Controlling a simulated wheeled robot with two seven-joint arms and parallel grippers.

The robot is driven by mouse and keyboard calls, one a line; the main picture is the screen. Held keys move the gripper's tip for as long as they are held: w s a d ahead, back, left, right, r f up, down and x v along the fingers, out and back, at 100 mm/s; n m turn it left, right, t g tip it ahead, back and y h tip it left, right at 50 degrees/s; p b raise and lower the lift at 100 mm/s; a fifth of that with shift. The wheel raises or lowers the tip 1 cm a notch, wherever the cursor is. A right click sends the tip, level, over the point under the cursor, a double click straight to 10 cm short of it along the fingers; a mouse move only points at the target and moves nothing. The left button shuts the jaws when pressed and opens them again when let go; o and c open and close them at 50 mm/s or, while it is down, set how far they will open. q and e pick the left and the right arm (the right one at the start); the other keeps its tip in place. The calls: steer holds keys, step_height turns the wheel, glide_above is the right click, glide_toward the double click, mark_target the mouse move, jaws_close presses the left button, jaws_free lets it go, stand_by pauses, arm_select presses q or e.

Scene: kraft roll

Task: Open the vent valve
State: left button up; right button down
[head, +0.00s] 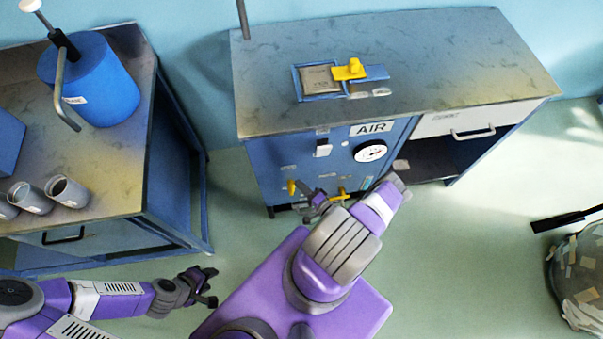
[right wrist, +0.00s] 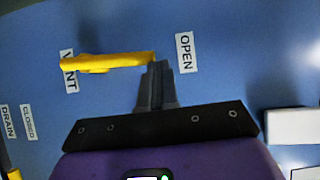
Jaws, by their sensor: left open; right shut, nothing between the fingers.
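The vent valve's yellow handle (right wrist: 105,63) crosses the right wrist view and partly covers the VENT label (right wrist: 70,72). Its right end points toward the OPEN label (right wrist: 184,52), with a small gap between. In the head view this handle (head: 291,187) stands roughly upright on the blue panel's left side. My right gripper (right wrist: 157,72) is shut and empty. Its fingertips are at the handle's end on the OPEN side; I cannot tell whether they touch it. My left gripper (head: 207,287) is open and empty, above the floor, away from the panel.
Another yellow handle (head: 340,195) sits to the right on the panel; a DRAIN label (right wrist: 8,121) and a CLOSED label (right wrist: 28,122) show nearby. A pressure gauge (head: 370,151) is above. A side table (head: 110,170) with a blue canister (head: 92,85) stands left.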

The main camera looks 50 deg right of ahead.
steer(key=s+d+r, duration=0.1)
steer(key=s+d, duration=0.1)
steer(key=s, duration=1.1)
steer(key=shift+w, duration=0.15)
